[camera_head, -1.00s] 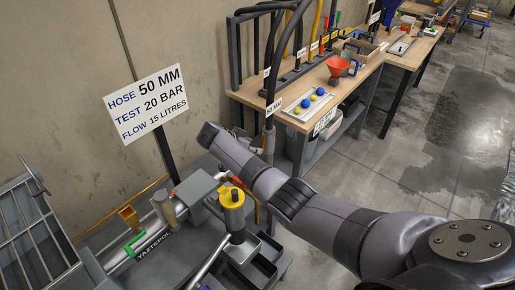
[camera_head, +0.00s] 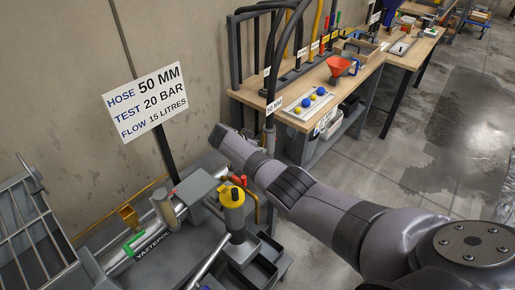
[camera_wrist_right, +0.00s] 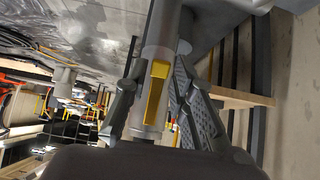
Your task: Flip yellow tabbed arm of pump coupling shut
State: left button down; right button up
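The right wrist view shows a grey cylindrical coupling (camera_wrist_right: 163,32) with a yellow tab (camera_wrist_right: 155,92) on its near side. My right gripper (camera_wrist_right: 156,62) is open, with one dark finger on each side of the coupling and tab. I cannot tell whether either finger touches them. In the head view, the grey pump (camera_head: 205,213) with its yellow-capped cylinder (camera_head: 232,196) stands at lower left. I cannot make out the tabbed arm in the head view. My left gripper is not in view.
A sign (camera_head: 145,100) on a post stands behind the pump. A wooden workbench (camera_head: 345,85) with hoses, an orange funnel (camera_head: 338,66) and a tray of balls (camera_head: 308,106) is beyond my arm. A wire rack (camera_head: 33,235) is at left. Floor on the right is clear.

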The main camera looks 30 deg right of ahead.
grip_shut()
jog(key=shift+w+d+f+h+b, duration=0.1)
jog(key=shift+d+f+h+b, duration=0.15)
jog(key=shift+h+b, duration=0.65)
jog(key=shift+y+b, duration=0.3)
jog(key=shift+o, duration=2)
grip_release()
jog(key=v, duration=1.2)
jog(key=shift+s, duration=0.25)
